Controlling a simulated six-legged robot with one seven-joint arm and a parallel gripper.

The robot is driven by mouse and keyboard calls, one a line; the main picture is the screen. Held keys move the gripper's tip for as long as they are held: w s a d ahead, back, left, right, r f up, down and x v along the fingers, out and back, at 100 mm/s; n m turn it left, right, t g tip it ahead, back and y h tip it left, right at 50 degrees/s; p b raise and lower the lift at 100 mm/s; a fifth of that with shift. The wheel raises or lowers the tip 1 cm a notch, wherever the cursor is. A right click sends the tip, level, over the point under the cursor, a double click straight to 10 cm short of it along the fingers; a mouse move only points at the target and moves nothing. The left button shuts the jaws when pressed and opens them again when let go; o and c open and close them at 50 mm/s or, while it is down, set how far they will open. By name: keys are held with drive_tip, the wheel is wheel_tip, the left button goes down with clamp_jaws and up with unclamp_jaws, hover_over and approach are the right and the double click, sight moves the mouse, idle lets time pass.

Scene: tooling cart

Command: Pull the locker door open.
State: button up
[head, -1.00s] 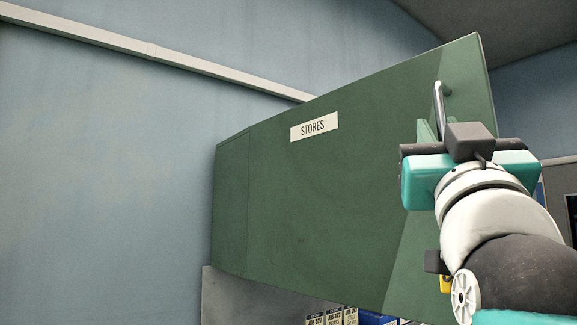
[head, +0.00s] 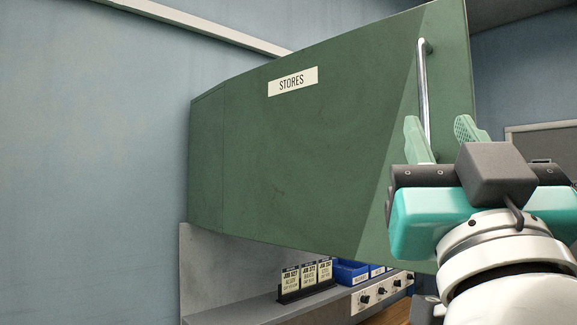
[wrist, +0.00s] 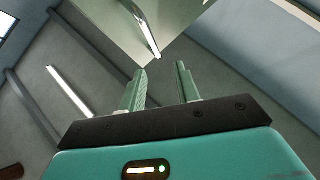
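The green locker door (head: 300,150) carries a white STORES label (head: 293,82) and fills the middle of the head view. Its upright silver bar handle (head: 423,85) is near the right edge of the door. The handle also shows at the top of the wrist view (wrist: 147,30). My gripper (head: 438,125) is in front of the door's lower right, with its two pale green fingers spread. In the wrist view, my gripper (wrist: 161,68) has nothing between its fingers. The handle's near end appears just beyond the fingertips. I cannot tell whether the door is ajar.
Below the locker is a grey shelf (head: 255,308) with several job cards (head: 306,278), blue bins (head: 350,271) and a panel with knobs (head: 380,292). A plain blue wall (head: 90,170) is at the left. A grey-framed board (head: 545,140) is at the right.

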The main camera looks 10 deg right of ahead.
drive_tip(key=shift+v, duration=1.75)
